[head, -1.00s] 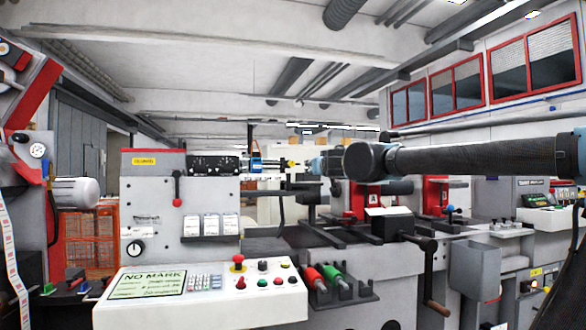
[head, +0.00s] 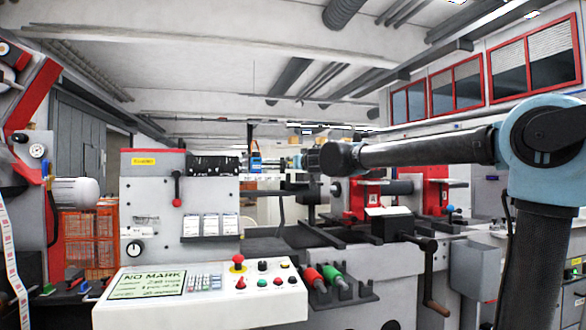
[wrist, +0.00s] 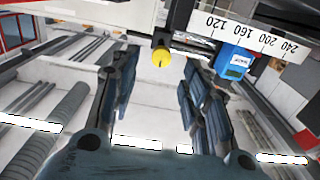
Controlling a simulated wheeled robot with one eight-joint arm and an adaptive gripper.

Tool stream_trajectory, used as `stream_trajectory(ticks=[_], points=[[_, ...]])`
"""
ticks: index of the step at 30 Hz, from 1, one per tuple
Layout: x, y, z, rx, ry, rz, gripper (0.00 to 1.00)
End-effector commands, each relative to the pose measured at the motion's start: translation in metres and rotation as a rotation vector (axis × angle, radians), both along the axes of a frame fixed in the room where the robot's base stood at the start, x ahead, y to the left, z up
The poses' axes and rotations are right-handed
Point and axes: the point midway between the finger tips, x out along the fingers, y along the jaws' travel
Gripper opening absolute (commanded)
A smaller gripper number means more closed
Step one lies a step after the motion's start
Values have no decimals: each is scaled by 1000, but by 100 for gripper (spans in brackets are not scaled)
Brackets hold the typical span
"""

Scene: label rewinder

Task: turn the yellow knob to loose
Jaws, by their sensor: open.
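The yellow knob (wrist: 161,58) shows in the wrist view at the upper middle, on the end of a dark round stem. My gripper (wrist: 160,78) is open, with one dark finger on each side of the picture. The knob appears in line with the gap between the fingertips. Nothing is held, and I cannot tell how far the knob is beyond the tips. In the head view the knob is too small or hidden to make out clearly beside the end of my arm.
A white scale (wrist: 220,30) with printed numbers runs beside the knob and carries a blue block (wrist: 236,60). The block also shows in the head view (head: 256,162). Below stand the grey machine front (head: 150,205), a control panel (head: 200,285) and red brackets (head: 362,200).

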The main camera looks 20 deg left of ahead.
Motion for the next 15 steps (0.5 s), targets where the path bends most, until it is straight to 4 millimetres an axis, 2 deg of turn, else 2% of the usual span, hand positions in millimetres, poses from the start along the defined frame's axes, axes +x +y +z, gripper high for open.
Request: stream_trajectory(ticks=[15], points=[[56,35,0,0,0,0,42]])
